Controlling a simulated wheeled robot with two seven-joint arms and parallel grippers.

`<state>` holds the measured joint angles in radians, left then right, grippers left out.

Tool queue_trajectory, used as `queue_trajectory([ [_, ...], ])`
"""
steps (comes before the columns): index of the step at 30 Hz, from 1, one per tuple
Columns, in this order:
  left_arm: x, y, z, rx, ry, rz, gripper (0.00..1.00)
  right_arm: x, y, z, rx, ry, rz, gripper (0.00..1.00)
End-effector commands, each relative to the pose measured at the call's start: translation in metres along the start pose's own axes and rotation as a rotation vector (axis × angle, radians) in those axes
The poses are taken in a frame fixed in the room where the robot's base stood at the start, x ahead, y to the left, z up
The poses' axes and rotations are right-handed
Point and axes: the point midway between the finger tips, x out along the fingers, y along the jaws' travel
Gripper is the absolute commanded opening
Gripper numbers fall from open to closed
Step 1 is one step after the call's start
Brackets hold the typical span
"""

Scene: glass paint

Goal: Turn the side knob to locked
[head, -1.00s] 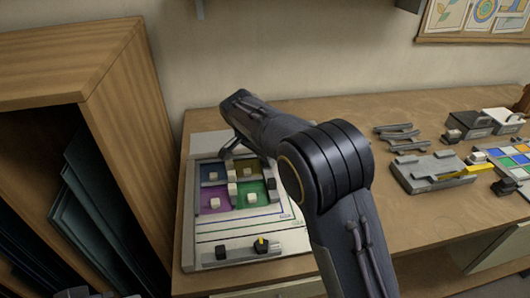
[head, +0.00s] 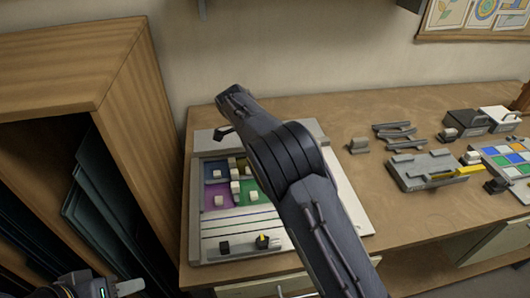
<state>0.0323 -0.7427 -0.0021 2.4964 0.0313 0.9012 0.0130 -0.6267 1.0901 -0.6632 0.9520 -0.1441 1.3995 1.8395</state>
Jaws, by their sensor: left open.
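A pale board (head: 205,222) with coloured square panels and small light blocks lies at the left of the table. On its front strip sit a plain dark knob (head: 224,247) and a dark knob with a yellow mark (head: 262,242). I cannot tell which knob is the side knob, or read a locked mark. My left gripper (head: 126,288) is at the bottom left edge, partly cut off, open and apart from the board. My right arm crosses over the board and hides its right part. A small dark piece (head: 223,133) shows beside its far end; my right gripper's jaws cannot be made out.
A wooden cabinet (head: 95,60) with upright dark sheets stands close left of the board. At the right lie several dark curved bars, a grey block (head: 425,168) with a yellow piece, and a colour tray (head: 505,158). The table's middle front is clear.

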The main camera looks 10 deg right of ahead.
Motion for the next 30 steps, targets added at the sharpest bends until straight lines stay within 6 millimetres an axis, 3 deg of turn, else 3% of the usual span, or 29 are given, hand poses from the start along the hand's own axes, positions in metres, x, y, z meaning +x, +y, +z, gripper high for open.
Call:
queue_trajectory([
  [13,-0.0007,0.0003,-0.0003,0.000,0.000,0.000,0.42,-0.0008,-0.0007,0.0002,0.012,-0.001,0.001,0.06],
  [14,-0.0007,0.0003,-0.0003,0.000,0.000,0.000,0.42,-0.0008,-0.0007,0.0002,0.012,-0.001,0.001,0.30],
  [18,-0.0006,0.0003,-0.0003,0.000,0.000,0.000,0.42,-0.0007,-0.0005,0.0001,0.012,-0.001,0.001,0.48],
  [30,0.0002,-0.0001,0.0001,0.000,0.000,0.000,0.42,-0.0083,-0.0007,0.0004,0.010,-0.001,0.001,0.50],
])
